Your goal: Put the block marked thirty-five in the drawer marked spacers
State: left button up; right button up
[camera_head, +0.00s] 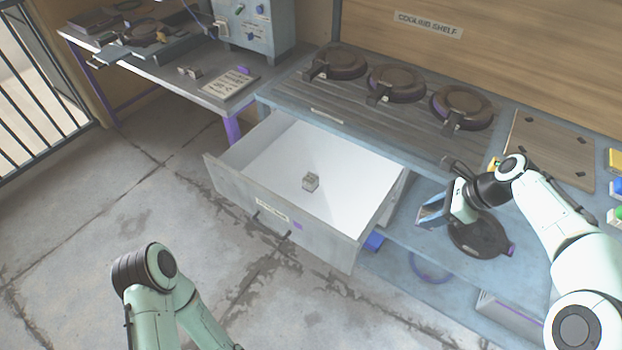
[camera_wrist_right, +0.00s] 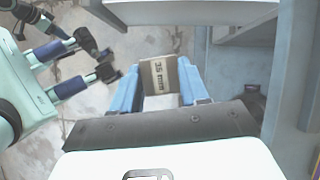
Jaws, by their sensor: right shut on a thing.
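My right gripper (camera_head: 432,213) is shut on a small block, held in the air to the right of the open drawer and above the lower bench surface. In the right wrist view the block (camera_wrist_right: 158,77) is tan with a pale label that reads 35 mm, between the two blue fingers. The grey drawer (camera_head: 235,192) is pulled out, its inside white. The drawer front has a label (camera_head: 271,211) too small to read. My left arm is at the bottom left of the head view; its gripper is not visible.
Several round dark plate presses (camera_head: 397,82) stand on the slatted shelf above the drawer. A side table (camera_head: 190,92) stands at the back left. The floor in front of the drawer is clear.

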aim_at(333, 214)
jog(key=i+j, duration=0.15)
jog(key=j, duration=0.2)
jog(key=i+j, duration=0.15)
jog(key=j, duration=0.25)
jog(key=i+j, duration=0.15)
jog(key=j, duration=0.2)
